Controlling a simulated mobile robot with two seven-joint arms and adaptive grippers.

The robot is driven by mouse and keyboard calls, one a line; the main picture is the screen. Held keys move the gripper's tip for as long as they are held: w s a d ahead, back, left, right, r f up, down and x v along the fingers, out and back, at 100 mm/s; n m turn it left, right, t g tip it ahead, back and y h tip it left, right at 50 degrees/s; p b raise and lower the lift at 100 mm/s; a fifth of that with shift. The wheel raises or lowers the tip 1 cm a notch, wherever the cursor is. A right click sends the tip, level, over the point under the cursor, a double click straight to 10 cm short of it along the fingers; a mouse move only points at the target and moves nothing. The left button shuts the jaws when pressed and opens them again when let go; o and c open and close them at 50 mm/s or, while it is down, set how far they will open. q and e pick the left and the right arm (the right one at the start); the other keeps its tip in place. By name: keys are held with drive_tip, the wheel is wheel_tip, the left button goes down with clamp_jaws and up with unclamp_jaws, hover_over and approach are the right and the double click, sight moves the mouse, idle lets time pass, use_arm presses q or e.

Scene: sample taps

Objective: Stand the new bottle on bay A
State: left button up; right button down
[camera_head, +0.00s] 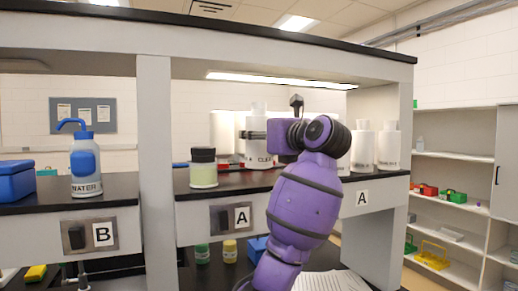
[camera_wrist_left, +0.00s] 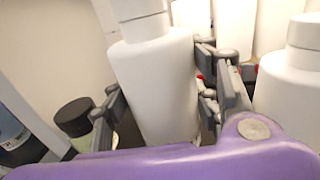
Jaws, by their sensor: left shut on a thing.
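A white bottle with dark lettering (camera_head: 257,152) is upright, or nearly so, over the black shelf of bay A (camera_head: 226,183), behind the plate marked A (camera_head: 242,215). My left gripper (camera_head: 256,134) reaches in from the right and is shut on this bottle. In the left wrist view the bottle (camera_wrist_left: 158,85) stands between the two fingers (camera_wrist_left: 160,98). My purple arm hides part of the bay. I cannot tell whether the bottle's base touches the shelf. My right gripper is not in view.
A black-capped jar (camera_head: 203,168) stands left of the held bottle. White bottles (camera_head: 362,148) stand to the right, one close beside the gripper in the wrist view (camera_wrist_left: 290,95). A post (camera_head: 156,170) separates the WATER bottle (camera_head: 85,165) in bay B. A board (camera_head: 260,23) runs above.

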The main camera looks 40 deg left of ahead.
sight(259, 149)
use_arm(q)
wheel_tip(259, 149, down, 2)
drive_tip(key=shift+a+f, duration=0.1)
drive_tip(key=shift+a, duration=0.05)
drive_tip(key=shift+f+p, duration=0.3)
drive_tip(key=shift+f, duration=0.25)
drive_tip(key=shift+w, duration=0.1)
drive_tip(key=shift+f, duration=0.25)
drive_tip(key=o, duration=1.5)
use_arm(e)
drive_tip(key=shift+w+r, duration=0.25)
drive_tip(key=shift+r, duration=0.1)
